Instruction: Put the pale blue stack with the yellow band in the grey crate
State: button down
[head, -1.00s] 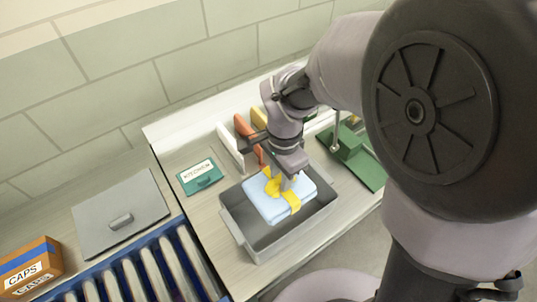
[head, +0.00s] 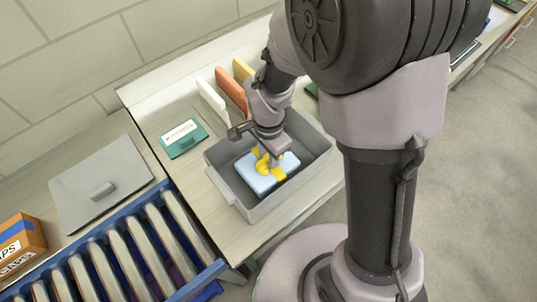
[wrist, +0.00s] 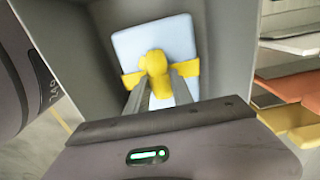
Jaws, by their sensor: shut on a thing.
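The pale blue stack (head: 260,182) with its yellow band (head: 279,174) is inside the grey crate (head: 291,202), toward the crate's near left part. My gripper (head: 269,163) reaches down into the crate from above and is shut on the yellow band at the top of the stack. In the wrist view the stack (wrist: 150,43) lies between grey crate walls (wrist: 222,50), and the fingers (wrist: 160,90) close on the yellow knot (wrist: 154,64). Whether the stack touches the crate floor is hard to tell.

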jog(key=shift+f+b, duration=0.2)
jog(key=shift+b, duration=0.1)
jog(key=c, duration=1.1)
grip_release()
jog(key=shift+r, duration=0.1)
jog(key=shift+r, duration=0.1)
notch_tip(320, 180, up, 12)
jog(key=p, duration=0.4)
jog(key=s+d+r+n+t+y, duration=0.1)
jog(key=s+d+r+n+t, duration=0.2)
jog(key=s+r, duration=0.2)
jog(key=s+d+r+n+t+y, duration=0.1)
jog(key=s+d+r+n+t, duration=0.1)
jog(key=s+r, duration=0.4)
notch_tip(320, 180, up, 4)
jog(key=shift+s+d+r+n+t, duration=0.15)
jog(key=shift+d+r+n+t, duration=0.2)
jog(key=shift+d+n, duration=0.55)
